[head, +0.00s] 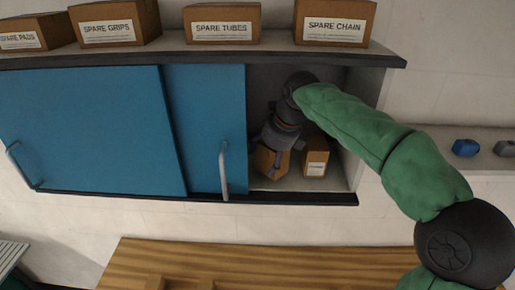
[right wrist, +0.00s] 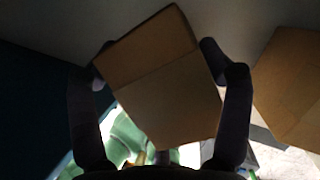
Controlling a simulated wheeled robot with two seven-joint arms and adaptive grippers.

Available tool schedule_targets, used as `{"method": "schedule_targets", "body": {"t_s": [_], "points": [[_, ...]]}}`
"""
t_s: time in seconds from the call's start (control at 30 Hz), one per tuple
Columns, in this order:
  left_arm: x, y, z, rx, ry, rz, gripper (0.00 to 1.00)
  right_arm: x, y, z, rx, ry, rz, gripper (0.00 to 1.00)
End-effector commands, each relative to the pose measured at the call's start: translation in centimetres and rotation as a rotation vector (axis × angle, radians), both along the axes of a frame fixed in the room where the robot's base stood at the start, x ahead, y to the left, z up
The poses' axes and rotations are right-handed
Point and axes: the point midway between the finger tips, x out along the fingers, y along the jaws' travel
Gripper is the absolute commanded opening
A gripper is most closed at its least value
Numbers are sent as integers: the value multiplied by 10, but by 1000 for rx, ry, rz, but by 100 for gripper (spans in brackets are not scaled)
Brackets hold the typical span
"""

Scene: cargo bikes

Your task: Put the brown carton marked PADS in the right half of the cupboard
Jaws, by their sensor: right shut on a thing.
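A brown carton (head: 268,166) is in the open right half of the cupboard, at the cupboard floor, partly covered by my gripper. My right gripper (head: 275,150) reaches into the opening from above and is shut on this carton. In the right wrist view the carton (right wrist: 165,90) sits tilted between the two fingers (right wrist: 155,72). No label shows on it, so I cannot read whether it says PADS. The cupboard (head: 300,198) has blue sliding doors, both over its left and middle parts. I cannot tell whether the carton rests on the floor. My left gripper is not in view.
A second brown carton (head: 316,158) with a white label stands just right of the held one. The near door's handle (head: 223,170) is close on the left. Labelled cartons, including SPARE CHAIN (head: 334,20), stand on top. A wooden surface (head: 250,265) lies below.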

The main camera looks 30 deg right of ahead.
Motion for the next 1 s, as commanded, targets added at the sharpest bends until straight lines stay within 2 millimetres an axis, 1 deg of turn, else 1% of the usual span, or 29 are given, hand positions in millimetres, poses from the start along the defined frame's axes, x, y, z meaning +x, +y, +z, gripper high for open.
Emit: {"method": "schedule_targets", "body": {"t_s": [0.17, 0.23, 0.43, 0.5, 0.6, 0.93, 0.97, 1.0], "points": [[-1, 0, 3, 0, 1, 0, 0, 9, 2, 2, 0, -3, -1, 31], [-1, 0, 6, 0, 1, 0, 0, 15, 4, 1, 0, -1, 0, 31], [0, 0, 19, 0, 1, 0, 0, 45, 11, 2, 0, -1, 1, 31], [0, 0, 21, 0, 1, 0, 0, 43, 10, -7, -1, 0, -1, 31], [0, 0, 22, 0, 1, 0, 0, 43, 10, -14, 0, -3, -1, 31], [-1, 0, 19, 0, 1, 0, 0, 43, 10, -18, 0, -3, -1, 31], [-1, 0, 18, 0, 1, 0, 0, 43, 10, -19, 0, -1, -1, 82], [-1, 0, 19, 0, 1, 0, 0, 43, 10, -18, 0, -1, -1, 89]]}}
